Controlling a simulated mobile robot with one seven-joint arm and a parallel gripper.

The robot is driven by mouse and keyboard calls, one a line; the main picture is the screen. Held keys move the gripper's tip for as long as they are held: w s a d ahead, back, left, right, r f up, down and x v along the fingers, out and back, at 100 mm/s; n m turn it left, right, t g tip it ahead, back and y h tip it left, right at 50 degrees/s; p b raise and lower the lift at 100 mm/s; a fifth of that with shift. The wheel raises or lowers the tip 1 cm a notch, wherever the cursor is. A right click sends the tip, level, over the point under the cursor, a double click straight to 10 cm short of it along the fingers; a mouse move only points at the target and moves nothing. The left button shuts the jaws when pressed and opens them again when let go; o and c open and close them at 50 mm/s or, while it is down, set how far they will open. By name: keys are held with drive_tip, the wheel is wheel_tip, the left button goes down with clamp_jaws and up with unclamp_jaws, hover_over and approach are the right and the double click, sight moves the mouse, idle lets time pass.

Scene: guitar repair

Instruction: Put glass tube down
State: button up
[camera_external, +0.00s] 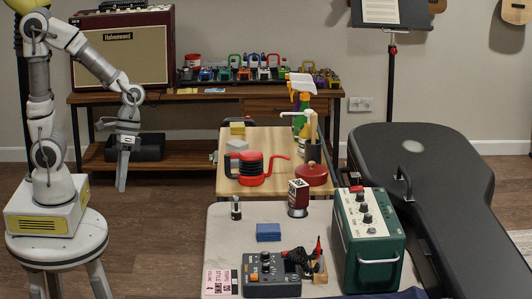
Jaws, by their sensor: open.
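My gripper (121,178) hangs at the end of my arm, pointing down, over the floor left of the tables. It is open, and I see nothing held in it. A small upright cylinder (236,208) with a dark body and lighter top stands on the light front table (222,244), near its back left corner. It looks like the glass tube, but it is too small to be sure. My gripper is well apart from it, to its left.
A black guitar case (425,180) stands right.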

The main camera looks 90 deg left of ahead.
drive_tip(key=a+r+m+t+y, duration=0.3)
drive_tip(key=r+t, duration=0.4)
drive_tip(key=r, duration=0.6)
drive_tip(key=shift+w+a+m+y, duration=0.3)
drive_tip(key=shift+a, duration=0.5)
wheel_tip(320, 180, up, 20)
drive_tip(key=p, duration=2)
